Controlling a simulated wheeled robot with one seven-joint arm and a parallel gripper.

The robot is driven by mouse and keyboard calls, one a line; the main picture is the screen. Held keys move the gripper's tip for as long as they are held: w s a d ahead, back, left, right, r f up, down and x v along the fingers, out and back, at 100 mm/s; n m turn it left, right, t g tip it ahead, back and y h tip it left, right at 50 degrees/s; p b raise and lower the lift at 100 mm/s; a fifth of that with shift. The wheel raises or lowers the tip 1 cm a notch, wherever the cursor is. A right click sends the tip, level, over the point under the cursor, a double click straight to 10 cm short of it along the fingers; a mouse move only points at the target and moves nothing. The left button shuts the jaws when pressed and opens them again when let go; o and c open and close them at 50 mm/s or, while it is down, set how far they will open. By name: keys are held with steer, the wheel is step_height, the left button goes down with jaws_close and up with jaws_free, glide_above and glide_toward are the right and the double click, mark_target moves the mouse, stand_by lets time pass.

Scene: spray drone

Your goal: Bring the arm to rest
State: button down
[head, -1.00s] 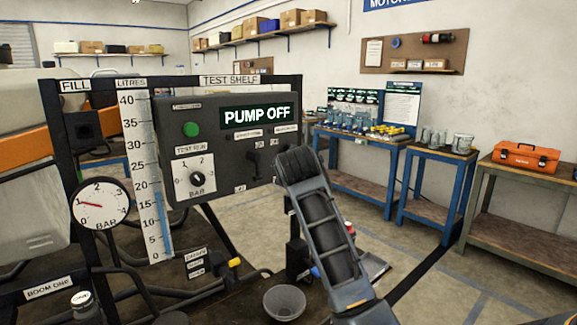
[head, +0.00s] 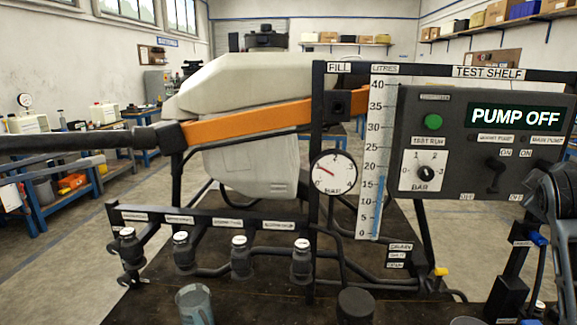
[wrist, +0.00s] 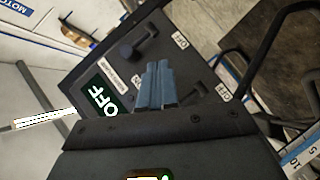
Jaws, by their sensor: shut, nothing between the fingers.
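My gripper (wrist: 155,85) shows in the wrist view with its two blue-grey fingers together and nothing between them. It is in front of the dark control panel (wrist: 90,75), partly covering it. A black switch lever (wrist: 131,52) shows beside the fingers; a second lever (wrist: 198,92) is partly hidden behind them. In the head view, part of my arm shows at the right edge, over the right end of the control panel (head: 455,185); the fingertips do not show there. The panel's display (head: 515,117) reads PUMP OFF. I cannot tell whether the fingers touch the panel.
A frame with a litre scale (head: 375,150) and a round gauge (head: 333,173) stands left of the panel. Several capped nozzles (head: 240,255) line a low boom. A clear beaker (head: 194,305) stands at the front. A white tank (head: 250,95) with an orange bar is behind.

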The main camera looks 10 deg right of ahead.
steer(key=s+a+f+t+y, duration=0.2)
steer(key=a+f+y, duration=0.1)
steer(key=a+f, duration=1.05)
steer(key=s+a+f+t+y, duration=0.2)
steer(key=s+a+f+y, duration=0.1)
steer(key=s+a+f, duration=0.75)
steer(key=s+a+m+t+y, duration=0.1)
steer(key=s+a+m+y, duration=0.15)
steer(key=s+a, duration=0.95)
steer(key=s+r+y, duration=0.1)
steer(key=s+r, duration=0.2)
steer(key=s, duration=0.5)
steer(key=s+r+y, duration=0.1)
steer(key=s+r, duration=0.2)
steer(key=s, duration=0.4)
steer(key=shift+s+a+t, duration=0.3)
steer(key=shift+s, duration=0.05)
steer(key=shift+m, duration=0.25)
